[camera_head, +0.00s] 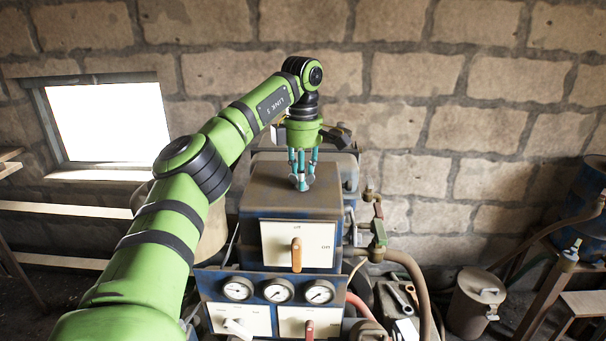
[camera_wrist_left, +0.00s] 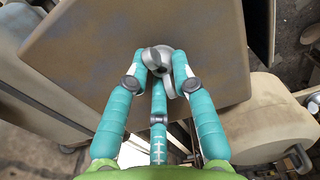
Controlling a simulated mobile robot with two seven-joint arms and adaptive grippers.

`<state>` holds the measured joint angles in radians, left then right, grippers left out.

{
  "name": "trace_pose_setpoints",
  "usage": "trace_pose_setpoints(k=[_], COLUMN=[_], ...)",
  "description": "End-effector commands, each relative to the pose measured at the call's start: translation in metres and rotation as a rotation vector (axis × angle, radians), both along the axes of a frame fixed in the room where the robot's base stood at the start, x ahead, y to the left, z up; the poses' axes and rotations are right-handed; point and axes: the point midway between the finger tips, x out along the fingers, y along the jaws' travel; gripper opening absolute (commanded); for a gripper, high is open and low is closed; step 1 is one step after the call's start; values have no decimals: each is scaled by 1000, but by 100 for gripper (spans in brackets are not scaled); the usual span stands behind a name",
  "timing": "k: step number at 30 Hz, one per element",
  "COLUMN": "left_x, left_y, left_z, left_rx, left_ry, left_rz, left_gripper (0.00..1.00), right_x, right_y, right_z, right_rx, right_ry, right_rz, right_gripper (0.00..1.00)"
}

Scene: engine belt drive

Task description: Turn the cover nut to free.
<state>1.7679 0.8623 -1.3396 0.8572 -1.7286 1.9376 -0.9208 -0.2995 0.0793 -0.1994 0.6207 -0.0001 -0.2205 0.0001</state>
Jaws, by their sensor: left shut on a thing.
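The cover nut (camera_wrist_left: 158,58) is a grey metal wing-shaped nut on top of the brown engine cover (camera_wrist_left: 95,45). In the head view the cover (camera_head: 270,190) is the top of a blue-sided box. My left gripper (camera_head: 301,182) points straight down over the cover from above. Its teal fingers are closed around the nut, and in the left wrist view the fingertips (camera_wrist_left: 160,75) touch its sides. The fingers hide part of the nut. My right gripper is not in view.
Below the cover are a panel with an orange handle (camera_head: 296,254) and several round gauges (camera_head: 279,291). Hoses and pipes (camera_head: 405,265) run along the right side. A lidded metal can (camera_head: 474,305) stands on the floor at right. A stone wall is behind.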

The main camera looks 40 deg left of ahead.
Motion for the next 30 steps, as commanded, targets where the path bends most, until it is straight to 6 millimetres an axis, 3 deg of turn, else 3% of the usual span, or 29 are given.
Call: trace_pose_setpoints(k=[19, 20, 21, 30], left_x=[-3, -3, -2, -1], left_y=[0, 0, 0, 0], left_z=[-6, -6, -6, -2], left_rx=[-4, -3, -2, -2], left_ry=[19, 19, 19, 9], left_rz=[48, 48, 48, 46], left_gripper=[0, 37, 46, 46], right_x=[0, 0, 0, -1], right_y=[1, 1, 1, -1], right_z=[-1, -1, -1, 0], right_rx=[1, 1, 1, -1], right_ry=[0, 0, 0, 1], right_rz=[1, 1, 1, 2], right_gripper=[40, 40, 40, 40])
